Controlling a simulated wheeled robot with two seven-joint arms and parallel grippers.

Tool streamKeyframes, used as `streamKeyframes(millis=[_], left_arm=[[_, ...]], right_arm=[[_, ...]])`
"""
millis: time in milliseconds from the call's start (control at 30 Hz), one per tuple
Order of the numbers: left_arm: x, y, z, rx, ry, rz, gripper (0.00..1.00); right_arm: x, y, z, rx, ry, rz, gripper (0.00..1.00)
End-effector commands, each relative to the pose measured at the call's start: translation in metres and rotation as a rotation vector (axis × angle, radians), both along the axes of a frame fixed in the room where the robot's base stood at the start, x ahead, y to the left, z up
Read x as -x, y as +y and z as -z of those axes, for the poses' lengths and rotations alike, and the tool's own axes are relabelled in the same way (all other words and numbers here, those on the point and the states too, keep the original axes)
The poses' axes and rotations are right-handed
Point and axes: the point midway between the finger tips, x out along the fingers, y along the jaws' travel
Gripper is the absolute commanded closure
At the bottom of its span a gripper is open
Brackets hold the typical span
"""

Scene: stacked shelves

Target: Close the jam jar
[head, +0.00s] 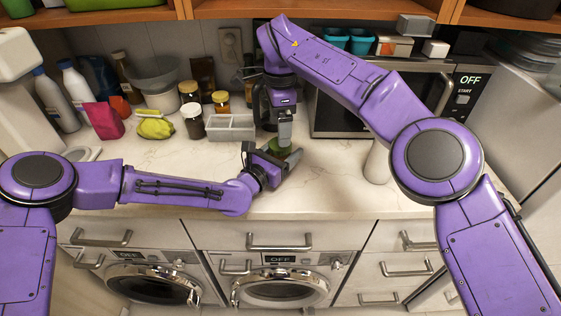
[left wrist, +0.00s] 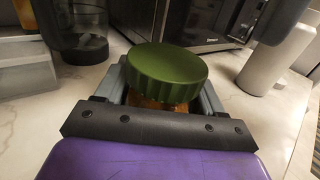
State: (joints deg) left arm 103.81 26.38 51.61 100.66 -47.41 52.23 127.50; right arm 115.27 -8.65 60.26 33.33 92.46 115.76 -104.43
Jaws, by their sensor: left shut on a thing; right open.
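The jam jar (left wrist: 150,101) has an amber body and shows in the left wrist view, mostly hidden below its ridged green lid (left wrist: 167,72). The lid sits on top of the jar and looks roughly level; I cannot tell how tightly it is on. The lid also shows in the head view (head: 292,154), partly covered by my grippers. My left gripper (head: 283,163) is shut on the jar's body, low over the counter. My right gripper (head: 285,135) points down from above, close over the lid, with its jaws open. I cannot tell whether it touches the lid.
A grey divided tray (head: 230,130) and several jars stand left of my grippers. A microwave (head: 345,105) is behind on the right, with a white cylinder (head: 377,162) in front. The counter (head: 335,185) is clear at the front right.

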Motion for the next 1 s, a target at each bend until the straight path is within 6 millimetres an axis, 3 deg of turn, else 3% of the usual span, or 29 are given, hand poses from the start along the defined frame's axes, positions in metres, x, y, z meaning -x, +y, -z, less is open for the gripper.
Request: streamKeyframes(millis=[233,567,833,1000], left_arm=[[0.000,-0.001,-0.001,0.001,-0.001,0.001,1.00],[0.000,-0.001,-0.001,0.001,-0.001,0.001,1.00],[0.000,-0.001,-0.001,0.001,-0.001,0.001,1.00],[0.000,-0.001,-0.001,0.001,-0.001,0.001,1.00]], right_arm=[[-0.001,-0.001,-0.001,0.002,-0.001,-0.006,0.18],[0.000,0.000,-0.035,0.001,-0.001,-0.174,0.18],[0.000,-0.001,-0.033,0.001,0.000,-0.174,0.18],[-0.001,-0.002,-0.015,0.003,0.004,-0.175,0.18]])
